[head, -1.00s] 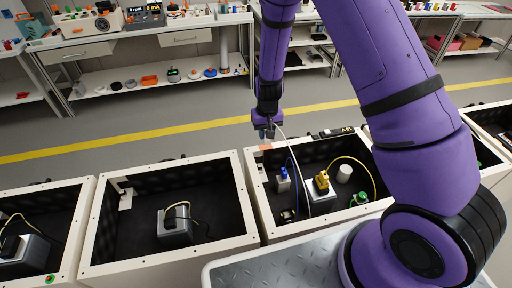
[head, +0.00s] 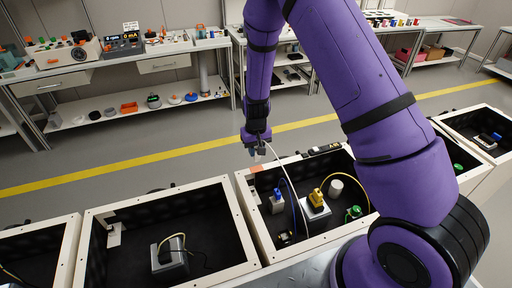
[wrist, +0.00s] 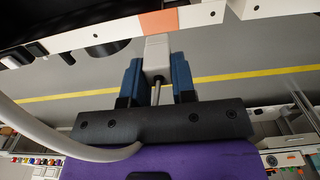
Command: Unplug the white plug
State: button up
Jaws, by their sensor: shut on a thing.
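My gripper (head: 256,148) is above the far left corner of the open cabinet box (head: 243,205). In the wrist view its two blue fingers (wrist: 157,78) are shut on the white plug (wrist: 157,52), one on each side. The plug also shows below the fingers in the head view (head: 260,153). It is held in the air, clear of the sockets inside the box. A white cable (head: 283,172) runs from it down into the box. The plug's far end is near the orange patch (wrist: 158,22) on the rim in the wrist view; contact cannot be told.
In the same box, a blue plug (head: 277,194) and a yellow plug (head: 317,197) stand on grey blocks, beside a white cylinder (head: 335,188) and a green part (head: 353,213). Neighbouring boxes (head: 165,245) flank it. Open floor lies behind, before the workbenches.

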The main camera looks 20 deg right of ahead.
aim_at(256, 158)
jog(key=shift+f, duration=2.25)
jog(key=o, duration=1)
jog(key=shift+c, duration=0.2)
